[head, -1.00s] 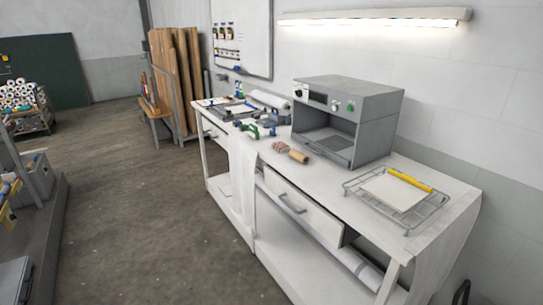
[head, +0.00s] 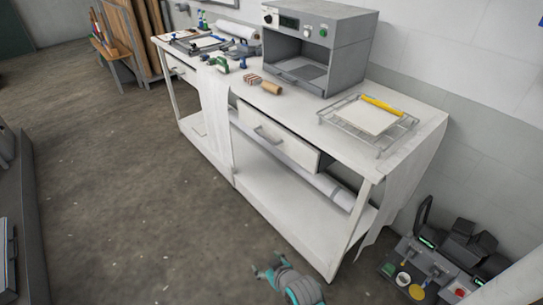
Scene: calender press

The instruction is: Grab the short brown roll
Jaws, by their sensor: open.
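The short brown roll (head: 271,88) lies on the white workbench (head: 215,87), left of the grey oven-like machine and near the bench's front edge. It looks like a small tan cylinder lying on its side. A striped reddish block (head: 252,80) sits just left of it, close beside it. Part of my arm, grey with teal caps, shows at the bottom middle, well below and in front of the bench.
The grey machine (head: 340,28) stands right of the roll. A wire rack (head: 376,145) with a pale sheet and yellow tool is farther right. A drawer (head: 280,143) sticks out at the front. Dark boxes (head: 465,245) stand beyond the bench's right end. The floor (head: 140,190) in front is clear.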

